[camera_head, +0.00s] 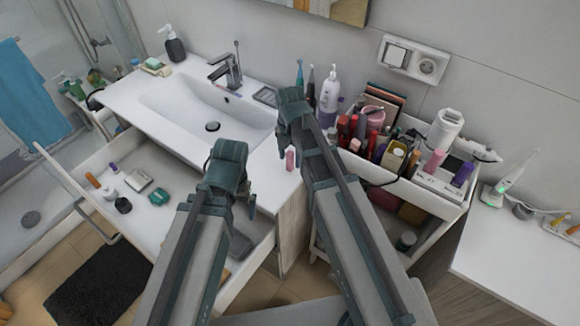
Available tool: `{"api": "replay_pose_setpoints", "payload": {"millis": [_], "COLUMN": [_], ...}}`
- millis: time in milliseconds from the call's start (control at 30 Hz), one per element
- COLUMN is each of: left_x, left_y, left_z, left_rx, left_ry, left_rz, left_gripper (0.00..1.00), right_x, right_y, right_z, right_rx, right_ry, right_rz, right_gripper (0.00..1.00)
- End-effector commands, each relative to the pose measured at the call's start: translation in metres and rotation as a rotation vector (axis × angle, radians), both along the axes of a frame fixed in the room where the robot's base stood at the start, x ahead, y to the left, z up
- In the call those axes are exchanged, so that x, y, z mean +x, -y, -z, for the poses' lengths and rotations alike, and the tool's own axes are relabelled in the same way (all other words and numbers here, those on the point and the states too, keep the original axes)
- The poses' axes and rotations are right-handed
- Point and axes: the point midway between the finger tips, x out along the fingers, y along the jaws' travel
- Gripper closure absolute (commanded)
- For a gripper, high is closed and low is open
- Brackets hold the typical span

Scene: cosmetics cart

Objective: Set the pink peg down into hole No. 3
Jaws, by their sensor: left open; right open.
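A small pink cylinder (290,159) stands upright at the right end of the sink counter, just below my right gripper. A second pink cylinder (434,162) stands upright at the front right of the cosmetics cart, beside a purple one (462,174), above small labels too small to read. I cannot tell which pink piece is the peg, and no numbered hole can be made out. My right gripper (284,132) is open over the counter's right end, its fingers largely hidden by its wrist. My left gripper (249,196) is open over the drawer's right side, seeming empty.
The white cart (432,197) is crowded with bottles and tubes. The sink counter (130,97) has a faucet (228,68). The open drawer (62,172) holds several small items. A side counter (520,270) at right has a large clear area.

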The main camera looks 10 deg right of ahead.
Motion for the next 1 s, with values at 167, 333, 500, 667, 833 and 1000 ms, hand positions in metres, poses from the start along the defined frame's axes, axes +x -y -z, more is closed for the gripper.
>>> {"api": "replay_pose_setpoints", "payload": {"millis": [167, 333, 500, 667, 833, 1000], "left_x": [0.0, 0.0, 0.0, 0.0, 0.0, 0.0], "left_y": [0.0, 0.0, 0.0, 0.0, 0.0, 0.0], "left_z": [0.0119, 0.0102, 0.0102, 0.0102, 0.0103, 0.0103], "left_rx": [0.0, 0.0, 0.0, 0.0, 0.0, 0.0], "left_ry": [0.0, 0.0, 0.0, 0.0, 0.0, 0.0], "left_rz": [0.0, 0.0, 0.0, 0.0, 0.0, 0.0], "left_gripper": [0.0, 0.0, 0.0, 0.0, 0.0, 0.0], "right_x": [0.0001, 0.0001, 0.0001, 0.0001, 0.0001, 0.0001], "right_y": [-0.0002, -0.0004, -0.0004, -0.0004, -0.0003, -0.0004], "right_z": [0.0119, 0.0102, 0.0102, 0.0102, 0.0102, 0.0102], "right_rx": [0.0, 0.0, 0.0, 0.0, 0.0, 0.0], "right_ry": [0.0, 0.0, 0.0, 0.0, 0.0, 0.0], "right_rz": [0.0, 0.0, 0.0, 0.0, 0.0, 0.0], "right_gripper": [0.4, 0.4, 0.69, 0.98, 1.0, 1.0]}}
